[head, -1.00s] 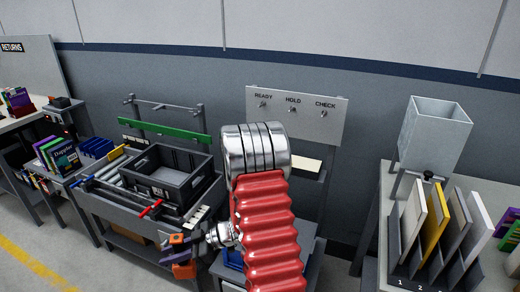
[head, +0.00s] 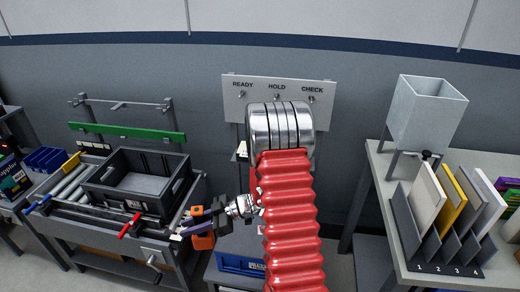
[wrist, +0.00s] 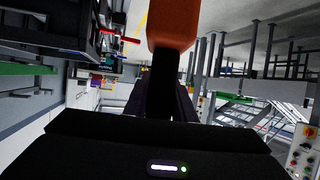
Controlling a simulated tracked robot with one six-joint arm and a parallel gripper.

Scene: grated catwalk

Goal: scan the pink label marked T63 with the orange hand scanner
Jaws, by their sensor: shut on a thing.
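My gripper (head: 192,224) is shut on the orange hand scanner (head: 203,242), held in the air in front of the roller bench. In the wrist view the orange scanner (wrist: 173,24) is at the top centre, with a dark part below it. I cannot make out a pink label marked T63 in either view. My red arm hides part of the middle of the head view.
The roller bench (head: 85,232) has a red-handled bar and a crank on its front. A grey panel (head: 232,99) reads READY, HOLD, CHECK. At right, a table (head: 378,165) carries a metal hopper (head: 426,110) and a numbered slotted rack (head: 405,225).

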